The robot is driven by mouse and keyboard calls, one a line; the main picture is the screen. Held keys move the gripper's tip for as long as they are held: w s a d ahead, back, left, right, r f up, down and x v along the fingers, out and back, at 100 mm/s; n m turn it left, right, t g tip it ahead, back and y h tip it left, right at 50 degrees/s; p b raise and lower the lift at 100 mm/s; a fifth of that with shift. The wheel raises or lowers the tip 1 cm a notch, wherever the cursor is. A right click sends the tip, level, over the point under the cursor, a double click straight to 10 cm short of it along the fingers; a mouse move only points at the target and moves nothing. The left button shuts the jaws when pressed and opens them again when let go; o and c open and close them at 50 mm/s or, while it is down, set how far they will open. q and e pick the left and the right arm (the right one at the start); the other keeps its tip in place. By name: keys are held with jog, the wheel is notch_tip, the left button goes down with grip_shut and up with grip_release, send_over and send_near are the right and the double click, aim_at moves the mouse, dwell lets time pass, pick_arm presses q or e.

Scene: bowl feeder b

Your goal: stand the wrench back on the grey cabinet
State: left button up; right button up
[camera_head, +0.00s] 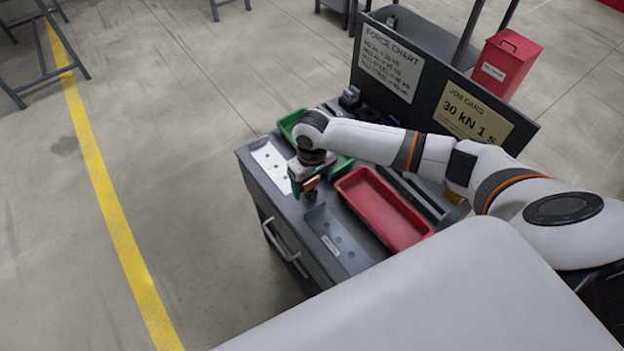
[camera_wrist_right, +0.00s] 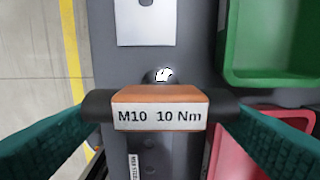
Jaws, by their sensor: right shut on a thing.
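My right gripper (camera_head: 306,186) is over the top of the grey cabinet (camera_head: 292,212), between a white plate and a grey tray. In the right wrist view its teal fingers (camera_wrist_right: 160,112) close from both sides on the wrench (camera_wrist_right: 160,108). The wrench has an orange block with a white label reading "M10 10 Nm" and dark ends at the fingers. A small bright metal part shows just behind the block. In the head view the gripper mostly hides the wrench, and I cannot tell whether it touches the cabinet top. My left gripper is not in view.
A white plate with holes (camera_head: 270,165) lies on the cabinet behind the gripper, and a grey tray with holes (camera_head: 338,238) lies in front. A red bin (camera_head: 372,210) stands to the right, and a green bin (camera_head: 287,123) behind. A sign board (camera_head: 428,95) rises at the back.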

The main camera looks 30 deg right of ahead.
jog(key=shift+f, duration=0.2)
jog(key=o, duration=1.2)
jog(key=shift+r, duration=0.1)
notch_tip(320, 180, up, 12)
jog(key=b, duration=0.1)
